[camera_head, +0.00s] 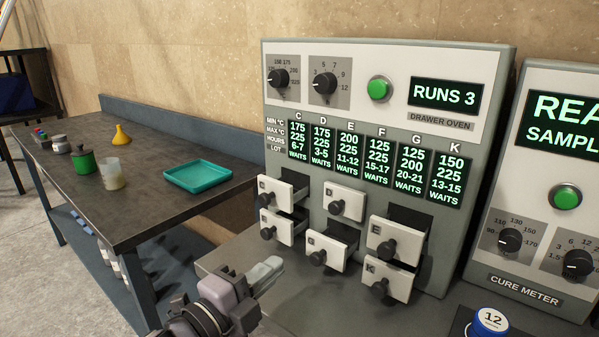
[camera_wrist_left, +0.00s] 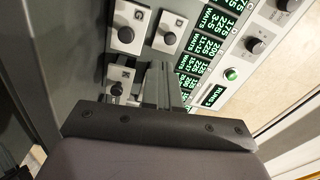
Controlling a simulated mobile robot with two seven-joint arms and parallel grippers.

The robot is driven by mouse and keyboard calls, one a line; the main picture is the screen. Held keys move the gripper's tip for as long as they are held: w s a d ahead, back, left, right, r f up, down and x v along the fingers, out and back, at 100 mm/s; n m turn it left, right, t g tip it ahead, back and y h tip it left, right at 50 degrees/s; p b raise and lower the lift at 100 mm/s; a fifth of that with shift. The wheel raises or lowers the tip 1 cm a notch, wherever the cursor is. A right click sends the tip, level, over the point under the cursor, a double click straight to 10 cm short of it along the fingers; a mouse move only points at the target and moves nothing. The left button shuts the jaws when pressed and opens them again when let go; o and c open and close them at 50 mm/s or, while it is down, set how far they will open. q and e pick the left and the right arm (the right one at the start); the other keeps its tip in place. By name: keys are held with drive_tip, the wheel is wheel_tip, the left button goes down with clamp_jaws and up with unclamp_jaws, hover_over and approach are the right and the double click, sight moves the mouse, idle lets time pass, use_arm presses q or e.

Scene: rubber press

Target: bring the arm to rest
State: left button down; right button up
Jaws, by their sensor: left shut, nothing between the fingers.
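My left gripper (camera_head: 268,272) is in the lower middle of the head view, in front of the drawer oven and below its left drawers. Its two grey fingers lie together, shut and empty, apart from the drawer knobs. In the left wrist view the closed fingers (camera_wrist_left: 161,84) stand in the middle, with drawer fronts and the oven display beyond them. My right gripper is not in the head view.
The drawer oven (camera_head: 380,110) reads RUNS 3; several small drawers (camera_head: 397,240) jut from its front. A cure meter (camera_head: 520,245) and a blue-topped item marked 12 (camera_head: 490,321) are at right. A side table (camera_head: 150,215) carries a teal tray (camera_head: 198,174), a green container (camera_head: 82,160) and a yellow funnel (camera_head: 121,134).

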use_arm(q)
drive_tip(key=s+a+f+n+g+y, duration=0.1)
drive_tip(key=s+a+f+n+y, duration=0.2)
drive_tip(key=s+f+n, duration=0.3)
drive_tip(key=s+a+f+n+g+y+p, duration=0.1)
drive_tip(key=s+a+f+n, duration=0.5)
drive_tip(key=f, duration=0.7)
drive_tip(key=s+a+f+n+g+y+p, duration=0.1)
drive_tip(key=s+a+f+n+g+y, duration=0.1)
drive_tip(key=s+a+f+n+y, duration=0.2)
drive_tip(key=s+a+f+n, duration=0.1)
drive_tip(key=s+f+n, duration=0.2)
drive_tip(key=f+n, duration=0.2)
drive_tip(key=shift+s+f+y, duration=0.15)
drive_tip(key=shift+s+y, duration=0.1)
drive_tip(key=shift+y, duration=0.05)
